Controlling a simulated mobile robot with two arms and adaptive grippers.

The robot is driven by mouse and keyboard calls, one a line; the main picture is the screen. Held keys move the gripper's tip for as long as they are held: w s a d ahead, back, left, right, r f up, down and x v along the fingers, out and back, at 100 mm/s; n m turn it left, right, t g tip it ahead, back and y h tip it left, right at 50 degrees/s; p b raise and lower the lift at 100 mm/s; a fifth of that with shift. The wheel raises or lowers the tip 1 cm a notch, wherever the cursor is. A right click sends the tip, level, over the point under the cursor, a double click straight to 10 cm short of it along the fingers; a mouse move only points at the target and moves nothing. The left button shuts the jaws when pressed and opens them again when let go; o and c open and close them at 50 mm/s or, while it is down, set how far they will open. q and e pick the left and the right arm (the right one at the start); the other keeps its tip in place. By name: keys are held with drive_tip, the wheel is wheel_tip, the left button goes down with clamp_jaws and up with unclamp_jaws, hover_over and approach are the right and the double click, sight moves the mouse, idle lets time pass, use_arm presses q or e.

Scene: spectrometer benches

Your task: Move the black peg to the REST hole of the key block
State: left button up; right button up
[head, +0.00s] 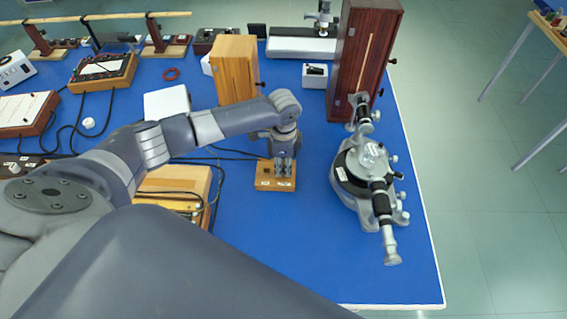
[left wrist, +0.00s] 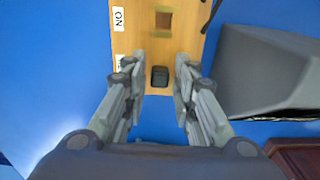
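The key block (head: 262,185) is a small wooden block on the blue bench, below my left gripper (head: 284,165). In the left wrist view the key block (left wrist: 190,48) carries a white ON label and an empty-looking square hole (left wrist: 163,20). A second label is partly covered by a finger. The black peg (left wrist: 160,77) stands in the block between the two fingers of my left gripper (left wrist: 159,84). The fingers are apart, with gaps to the peg on both sides. The REST label cannot be read. My right gripper is not in view.
A spectrometer with a telescope (head: 381,205) stands to the right of the block. A tall dark-red wooden case (head: 352,65) and a lighter wooden case (head: 234,70) stand behind. Black cables (head: 217,180) run at the left. Bare blue bench lies in front.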

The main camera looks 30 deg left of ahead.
use_arm(q)
wheel_tip(320, 180, up, 12)
idle(0.8)
idle(0.3)
